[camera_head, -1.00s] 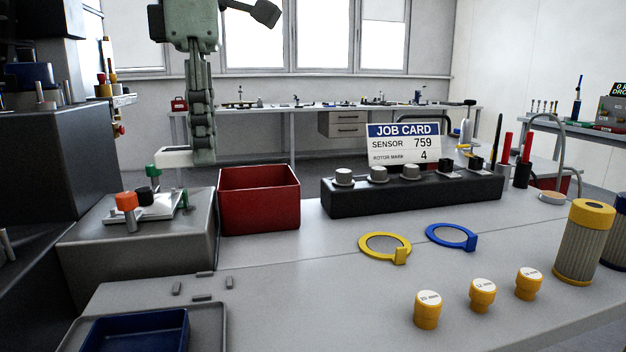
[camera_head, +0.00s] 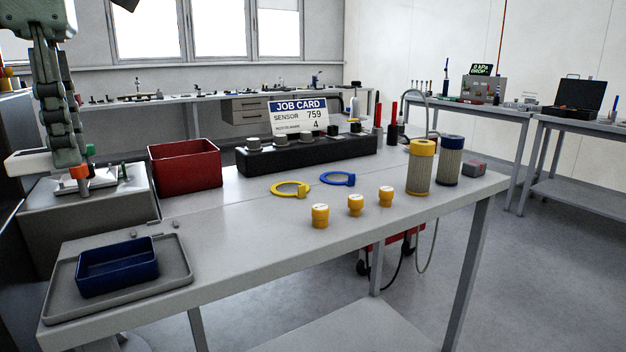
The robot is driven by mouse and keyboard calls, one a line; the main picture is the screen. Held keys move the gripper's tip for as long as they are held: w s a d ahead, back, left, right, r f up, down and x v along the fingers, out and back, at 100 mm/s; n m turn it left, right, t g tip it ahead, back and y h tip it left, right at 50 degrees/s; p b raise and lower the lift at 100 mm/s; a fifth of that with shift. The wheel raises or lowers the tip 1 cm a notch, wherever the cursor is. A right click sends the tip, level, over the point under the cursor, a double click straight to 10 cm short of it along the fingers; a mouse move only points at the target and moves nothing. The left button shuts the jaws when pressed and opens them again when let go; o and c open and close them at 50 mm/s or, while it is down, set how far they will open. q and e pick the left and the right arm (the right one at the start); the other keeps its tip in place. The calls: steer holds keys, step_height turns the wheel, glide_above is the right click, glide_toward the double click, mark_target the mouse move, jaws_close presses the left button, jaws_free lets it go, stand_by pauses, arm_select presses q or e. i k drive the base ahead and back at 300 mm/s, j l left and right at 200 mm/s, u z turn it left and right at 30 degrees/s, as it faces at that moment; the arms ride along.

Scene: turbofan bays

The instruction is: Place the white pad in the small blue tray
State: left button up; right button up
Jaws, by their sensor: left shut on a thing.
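My left gripper (camera_head: 66,157) points down at the left edge of the view, shut on the white pad (camera_head: 27,162). The pad is a pale, flat block sticking out to the left of the fingers; the fingers hide its right end. It is held in the air beside the grey fixture block. The small blue tray (camera_head: 122,282) is an open, empty, dark blue box on the table's near left corner, below and to the right of the gripper. It stands in a shallow grey tray (camera_head: 180,282). My right gripper is not in view.
A red bin (camera_head: 186,165) stands right of the grey fixture block (camera_head: 85,225), which carries an orange knob. Farther right are a black holder (camera_head: 308,152), yellow and blue rings, several yellow caps and two filter cylinders. The table's front middle is clear.

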mark_target(123, 271)
steer(key=k, duration=0.9)
